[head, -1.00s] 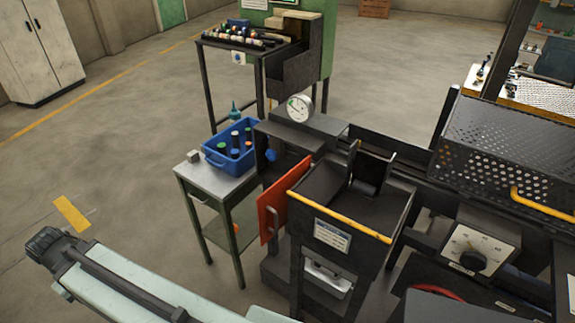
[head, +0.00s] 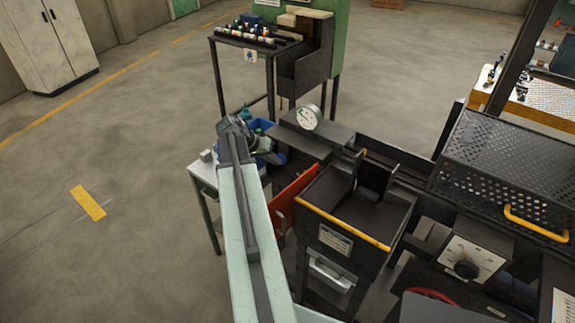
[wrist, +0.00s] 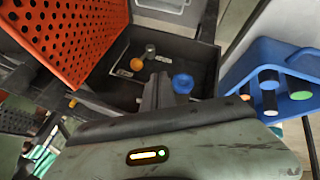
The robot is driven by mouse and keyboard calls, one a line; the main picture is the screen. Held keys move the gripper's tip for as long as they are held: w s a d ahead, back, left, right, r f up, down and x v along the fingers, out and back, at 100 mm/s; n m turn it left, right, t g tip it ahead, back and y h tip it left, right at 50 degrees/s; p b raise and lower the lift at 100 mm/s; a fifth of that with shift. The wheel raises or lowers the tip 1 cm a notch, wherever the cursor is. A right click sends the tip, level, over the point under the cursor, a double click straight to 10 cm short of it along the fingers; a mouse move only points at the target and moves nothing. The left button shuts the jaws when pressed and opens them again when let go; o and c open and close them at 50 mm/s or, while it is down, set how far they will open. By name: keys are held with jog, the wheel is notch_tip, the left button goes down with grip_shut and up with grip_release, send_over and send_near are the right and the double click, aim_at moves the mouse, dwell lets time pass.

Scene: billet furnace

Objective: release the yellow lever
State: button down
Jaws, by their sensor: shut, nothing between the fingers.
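A small orange-yellow knob (wrist: 137,64), possibly the yellow lever's end, shows inside a dark open box (wrist: 205,62) in the wrist view. In the head view my arm hides much of this spot.
An orange perforated panel (wrist: 70,38) stands left of the box; its edge shows in the head view (head: 296,192). A blue bin (wrist: 278,67) with several cylinders is close on the right. A yellow-edged black hopper (head: 345,224) stands right of my arm. Floor at left is clear.

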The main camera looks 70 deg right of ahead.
jog(key=s+d+f+b, duration=0.5)
jog(key=s+f+b, duration=0.1)
jog(key=s+f, duration=0.1)
dwell(0.4)
